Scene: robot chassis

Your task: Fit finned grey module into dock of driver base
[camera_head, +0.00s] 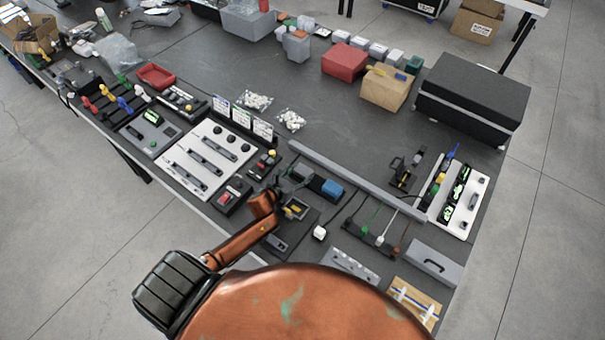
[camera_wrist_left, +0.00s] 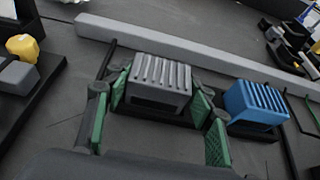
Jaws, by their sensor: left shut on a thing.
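The finned grey module (camera_wrist_left: 160,78) is between the green-padded fingers of my left gripper (camera_wrist_left: 161,97) in the left wrist view. The gripper is shut on it, fins facing up. Black parts show under the module, in line with the blue finned module (camera_wrist_left: 254,103) to its right. I take these for the driver base (camera_wrist_left: 262,132); whether the grey module is seated in a dock or just above it I cannot tell. In the head view the grey module (camera_head: 301,171) is small, left of the blue one (camera_head: 332,188). My right gripper is not in view.
A long grey rail (camera_head: 350,178) runs close behind the modules. A white cube (camera_head: 320,232) and a cable rack (camera_head: 372,237) stand in front and to the right. A black box with yellow parts (camera_head: 296,208) is near my left arm.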

